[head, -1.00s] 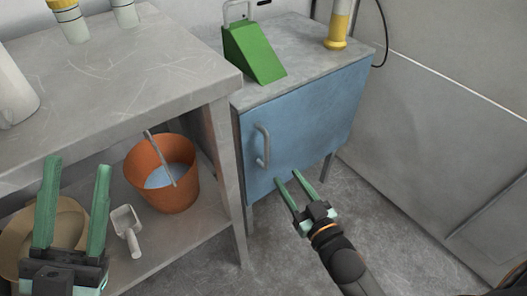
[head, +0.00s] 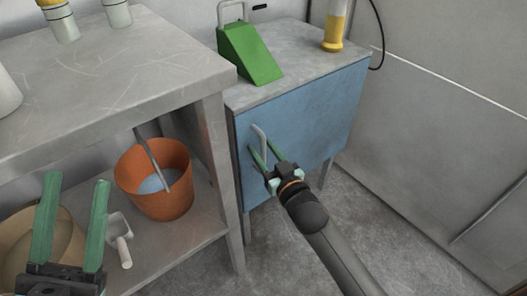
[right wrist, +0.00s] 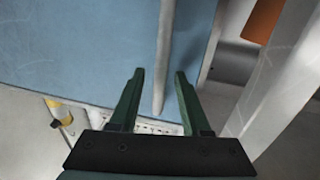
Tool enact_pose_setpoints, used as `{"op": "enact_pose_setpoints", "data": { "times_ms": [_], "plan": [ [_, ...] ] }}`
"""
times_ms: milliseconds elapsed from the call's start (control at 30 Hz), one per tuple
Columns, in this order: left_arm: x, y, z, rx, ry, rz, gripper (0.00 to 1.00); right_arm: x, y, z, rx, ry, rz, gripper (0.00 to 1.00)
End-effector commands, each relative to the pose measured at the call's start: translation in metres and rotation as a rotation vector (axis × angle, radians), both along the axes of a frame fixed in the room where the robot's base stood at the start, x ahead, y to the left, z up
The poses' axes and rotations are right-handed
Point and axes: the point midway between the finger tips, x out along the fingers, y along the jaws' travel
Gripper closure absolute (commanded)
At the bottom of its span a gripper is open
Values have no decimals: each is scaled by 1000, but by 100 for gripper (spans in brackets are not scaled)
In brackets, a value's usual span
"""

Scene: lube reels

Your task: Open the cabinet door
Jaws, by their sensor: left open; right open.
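The cabinet has a blue door (head: 305,120) that stands shut, with a grey upright bar handle (head: 259,137) near its left edge. My right gripper (head: 260,153) is open at the handle's lower part, one finger on each side of it in the head view. In the right wrist view the handle (right wrist: 164,60) runs between the two open fingers (right wrist: 158,76), and the blue door (right wrist: 75,45) lies behind. Whether a finger touches the handle I cannot tell. My left gripper (head: 73,215) is open and empty at the lower left, away from the cabinet.
A grey metal table (head: 120,75) stands left of the cabinet, its leg close to the door's handle side. Its lower shelf holds an orange bucket (head: 165,197) and a white scoop (head: 120,236). A green wedge (head: 250,55) and a yellow-based cylinder (head: 333,35) stand on the cabinet. Floor in front is clear.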

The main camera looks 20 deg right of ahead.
Motion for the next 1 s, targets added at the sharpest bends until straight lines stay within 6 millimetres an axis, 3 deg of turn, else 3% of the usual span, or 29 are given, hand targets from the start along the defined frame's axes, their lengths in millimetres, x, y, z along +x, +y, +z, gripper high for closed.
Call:
{"op": "enact_pose_setpoints", "data": {
  "times_ms": [300,700,1000],
  "plan": [
    [0,-1,-1,3,0,-4,50,2,0,0,0,0,0,54],
    [-1,-1,0,3,-2,-5,50,1,0,0,0,0,0,99],
    [0,-1,0,3,-2,-5,50,1,0,0,1,0,1,100]
  ]
}}
